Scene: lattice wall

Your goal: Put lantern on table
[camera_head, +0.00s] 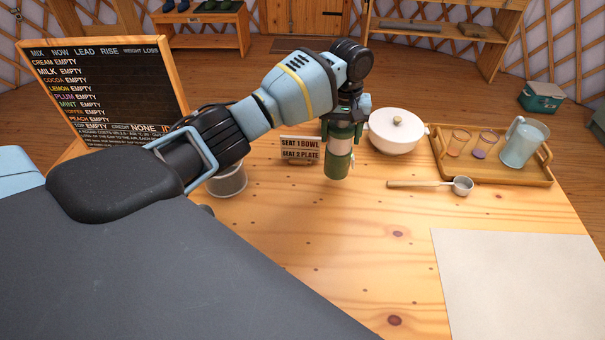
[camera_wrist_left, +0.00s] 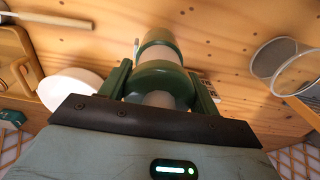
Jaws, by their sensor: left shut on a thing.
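A green lantern (camera_head: 338,162) with a pale middle band is held upright over or on the wooden table (camera_head: 350,260). My left gripper (camera_head: 342,128) is shut on its upper part. In the left wrist view the lantern (camera_wrist_left: 160,75) sits between the two green fingers of the gripper (camera_wrist_left: 160,85). I cannot tell whether the lantern's base touches the table. My right gripper is not in view.
A small sign (camera_head: 300,148) stands just left of the lantern, and a white lidded pot (camera_head: 396,132) behind right. A ladle (camera_head: 430,185), a tray (camera_head: 500,172) with cups and pitcher, a glass container (camera_head: 227,180) and a pale mat (camera_head: 520,290) are around. The front middle table is clear.

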